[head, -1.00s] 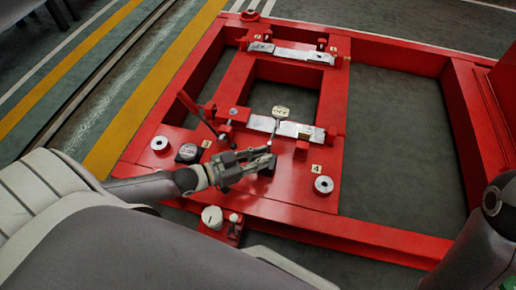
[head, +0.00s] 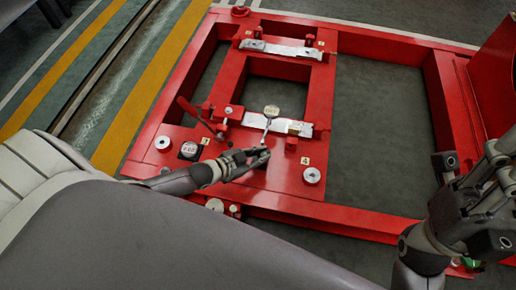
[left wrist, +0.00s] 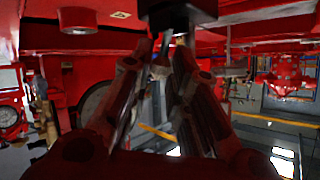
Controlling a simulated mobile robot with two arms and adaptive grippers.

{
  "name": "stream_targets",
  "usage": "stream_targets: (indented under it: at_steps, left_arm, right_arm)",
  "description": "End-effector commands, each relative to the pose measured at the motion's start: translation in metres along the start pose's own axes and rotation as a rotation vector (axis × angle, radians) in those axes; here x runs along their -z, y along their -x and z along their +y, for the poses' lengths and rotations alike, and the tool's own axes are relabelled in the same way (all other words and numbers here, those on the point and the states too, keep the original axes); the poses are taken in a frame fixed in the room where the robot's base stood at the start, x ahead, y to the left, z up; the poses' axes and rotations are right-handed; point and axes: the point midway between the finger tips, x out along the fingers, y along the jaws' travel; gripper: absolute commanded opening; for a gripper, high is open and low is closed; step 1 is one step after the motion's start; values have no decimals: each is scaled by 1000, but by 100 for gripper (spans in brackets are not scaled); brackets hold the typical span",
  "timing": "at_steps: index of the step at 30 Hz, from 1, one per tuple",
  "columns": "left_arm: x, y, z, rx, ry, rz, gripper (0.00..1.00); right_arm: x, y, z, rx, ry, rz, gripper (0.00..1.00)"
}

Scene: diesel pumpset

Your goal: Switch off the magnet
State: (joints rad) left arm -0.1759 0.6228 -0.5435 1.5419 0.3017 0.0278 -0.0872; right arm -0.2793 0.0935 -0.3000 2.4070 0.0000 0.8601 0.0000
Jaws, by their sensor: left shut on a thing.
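The magnet seems to be the small dark block on the red frame's plate under a dial gauge (head: 271,111) on a thin stem. My left gripper (head: 264,157) is at this block and largely hides it in the head view. In the left wrist view a black block (left wrist: 178,12) is above the fingertips, which I take to be the magnet. The fingers of my left gripper (left wrist: 165,44) close together just below it, shut on a small part that they mostly hide. The magnet's switch position cannot be read. My right arm is at the right edge; its finger opening is unclear.
A tall red panel (head: 487,75) stands at the right. Floor shows through the frame's openings.

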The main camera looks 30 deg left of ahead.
Motion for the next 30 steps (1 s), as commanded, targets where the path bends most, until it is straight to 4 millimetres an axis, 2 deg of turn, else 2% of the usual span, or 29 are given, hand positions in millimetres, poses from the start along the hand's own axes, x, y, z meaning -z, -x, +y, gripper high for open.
stream_targets:
  at_steps: [18,19,23,24,30]
  left_arm:
    - [0,-1,0,5,-16,-14,0]
    - [0,-1,0,5,-16,-14,20]
    - [0,-1,0,5,-16,-14,36]
    - [0,-1,0,5,-16,-14,39]
    - [1,-1,0,5,-15,-14,39]
  right_arm:
    - [1,3,0,-7,-3,-18,39]
    - [1,3,0,-7,-3,-18,39]
    - [1,3,0,-7,-3,-18,39]
    - [1,3,0,-7,-3,-18,39]
    - [1,3,0,-7,-3,-18,39]
